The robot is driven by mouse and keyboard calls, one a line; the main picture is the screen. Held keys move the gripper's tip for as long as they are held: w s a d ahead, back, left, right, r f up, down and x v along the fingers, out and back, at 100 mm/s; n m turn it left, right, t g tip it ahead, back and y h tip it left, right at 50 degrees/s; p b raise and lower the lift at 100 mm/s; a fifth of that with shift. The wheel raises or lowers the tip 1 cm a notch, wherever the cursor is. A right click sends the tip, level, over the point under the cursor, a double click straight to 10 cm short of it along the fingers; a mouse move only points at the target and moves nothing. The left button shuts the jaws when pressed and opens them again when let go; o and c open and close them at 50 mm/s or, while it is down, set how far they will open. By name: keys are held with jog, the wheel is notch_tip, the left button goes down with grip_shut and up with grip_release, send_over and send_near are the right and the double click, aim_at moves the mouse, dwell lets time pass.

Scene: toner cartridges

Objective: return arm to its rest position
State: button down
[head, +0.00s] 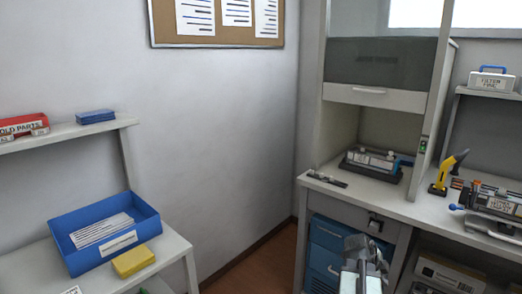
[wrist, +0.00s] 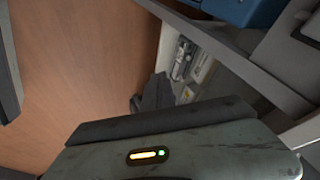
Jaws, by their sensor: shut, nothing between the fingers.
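My gripper (head: 362,250) shows at the bottom of the head view, right of the middle, in front of the grey bench and its lower blue cabinet. In the wrist view its dark fingers (wrist: 153,92) are together with nothing between them. My gripper's grey body with a small orange and green light fills the bottom of the wrist view. No toner cartridge is held.
A cartridge unit sits on a black tray (head: 371,168) inside the open hood. A yellow-handled tool (head: 450,172) stands on the bench (head: 425,208). A blue bin (head: 108,254) and yellow block (head: 133,261) lie on the left table. The wooden floor (wrist: 75,70) is clear.

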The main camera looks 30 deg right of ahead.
jog(key=w+a+f+n+t+y, duration=0.15)
jog(key=w+a+n, duration=0.25)
jog(key=w+a, duration=0.8)
jog(key=w+a+f+n+t+y, duration=0.15)
jog(key=w+a+n, duration=0.45)
jog(key=a, duration=1.1)
jog(key=a+f+n+g+y, duration=0.2)
jog(key=a+n+y, duration=0.2)
jog(key=a+n, duration=1.7)
notch_tip(320, 180, up, 22)
jog(key=a+m+p, duration=0.2)
jog(key=a+p, duration=0.1)
jog(key=p, duration=1.8)
jog(key=shift+s+m+p, duration=0.15)
jog(key=shift+m+p, duration=0.15)
jog(key=shift+m, duration=0.1)
